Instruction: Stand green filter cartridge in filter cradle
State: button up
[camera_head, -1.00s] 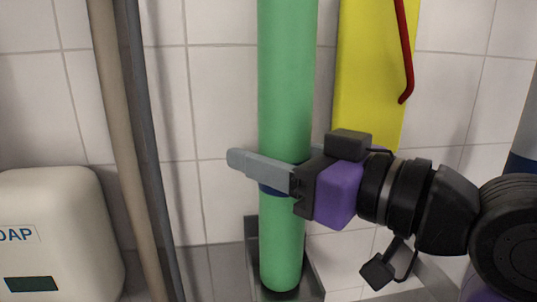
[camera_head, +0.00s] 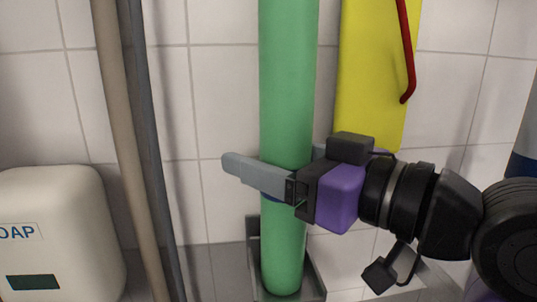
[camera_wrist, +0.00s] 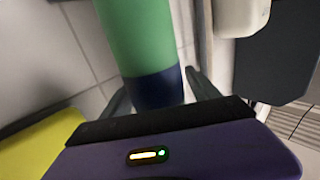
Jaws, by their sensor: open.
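The green filter cartridge (camera_head: 287,85) is a tall green tube with a dark blue band, and it stands upright in the head view. Its lower end is within the grey filter cradle (camera_head: 314,277), a narrow channel with side walls at the bottom of the view. My gripper (camera_head: 262,172) is open, with its fingers on either side of the cartridge at the blue band. The far finger is mostly hidden behind the tube. In the wrist view the green cartridge (camera_wrist: 138,38) and its blue band lie between the spread fingers.
A white soap dispenser (camera_head: 60,230) is at the lower left. Two thin pipes (camera_head: 128,150) run down left of the cartridge. A yellow panel (camera_head: 375,80) with a red hook-shaped bar (camera_head: 407,60) is behind on the right. The tiled wall is close behind.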

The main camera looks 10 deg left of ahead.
jog(key=b+v, duration=0.1)
jog(key=v, duration=0.6)
jog(key=shift+s+d, duration=0.25)
jog(key=shift+d, duration=0.05)
jog(key=shift+d+f, duration=0.1)
